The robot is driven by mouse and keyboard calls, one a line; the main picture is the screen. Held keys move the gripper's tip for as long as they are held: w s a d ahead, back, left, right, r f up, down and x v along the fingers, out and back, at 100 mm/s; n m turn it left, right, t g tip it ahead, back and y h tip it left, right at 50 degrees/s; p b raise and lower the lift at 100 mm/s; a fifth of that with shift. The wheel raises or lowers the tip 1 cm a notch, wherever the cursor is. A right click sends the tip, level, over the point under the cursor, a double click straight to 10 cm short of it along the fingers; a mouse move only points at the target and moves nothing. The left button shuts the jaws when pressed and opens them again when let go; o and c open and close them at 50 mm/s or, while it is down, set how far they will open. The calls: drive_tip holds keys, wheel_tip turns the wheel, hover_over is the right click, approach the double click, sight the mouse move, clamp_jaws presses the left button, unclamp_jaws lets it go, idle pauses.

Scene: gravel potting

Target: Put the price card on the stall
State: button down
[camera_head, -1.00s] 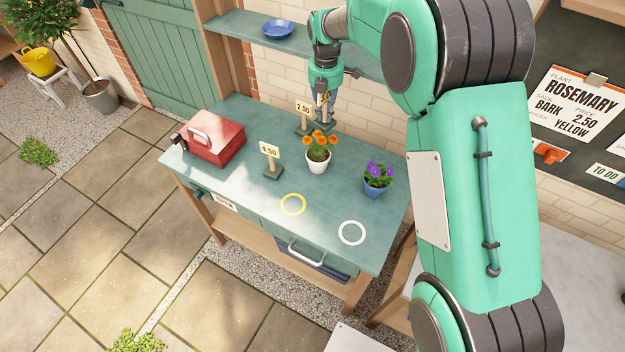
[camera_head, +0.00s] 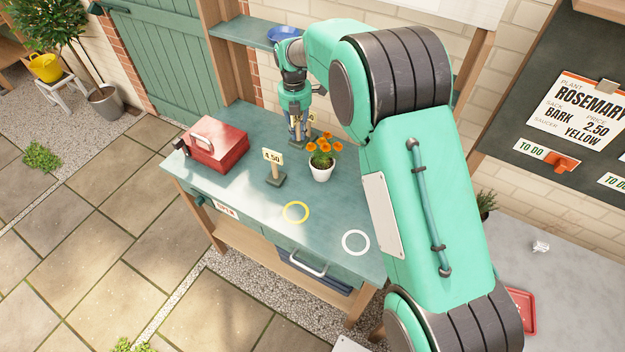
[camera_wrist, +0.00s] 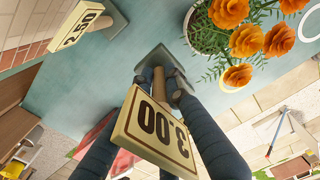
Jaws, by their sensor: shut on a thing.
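My gripper (camera_head: 298,138) is over the back of the green stall table (camera_head: 235,181). In the wrist view my gripper (camera_wrist: 164,85) is shut on the wooden post of a price card marked 3.00 (camera_wrist: 155,130). The foot of this card shows beyond the fingertips; whether it touches the table I cannot tell. A card marked 2.50 (camera_wrist: 78,25) stands apart from it in the wrist view; in the head view the gripper mostly hides these cards. A card marked 4.50 (camera_head: 272,156) stands on the table, in front and to the left of my gripper.
A white pot of orange flowers (camera_head: 321,172) stands close to the right of my gripper. A red box (camera_head: 217,146) is at the table's left. A yellow ring (camera_head: 296,222) and white ring (camera_head: 356,254) mark clear tabletop in front. A board sign (camera_head: 590,108) reads Rosemary, 2.50.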

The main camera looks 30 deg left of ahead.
drive_tip(key=shift+f+b, duration=0.4)
drive_tip(key=shift+f, duration=2.65)
drive_tip(key=shift+f, duration=0.1)
drive_tip(key=shift+f+b, duration=0.3)
drive_tip(key=shift+f, duration=1.5)
drive_tip(key=shift+f, duration=0.15)
drive_tip(key=c, duration=1.7)
unclamp_jaws()
wheel_tip(320, 180, up, 12)
drive_tip(key=shift+a+r+p, duration=0.1)
drive_tip(key=shift+r+p, duration=0.05)
drive_tip(key=shift+p, duration=0.75)
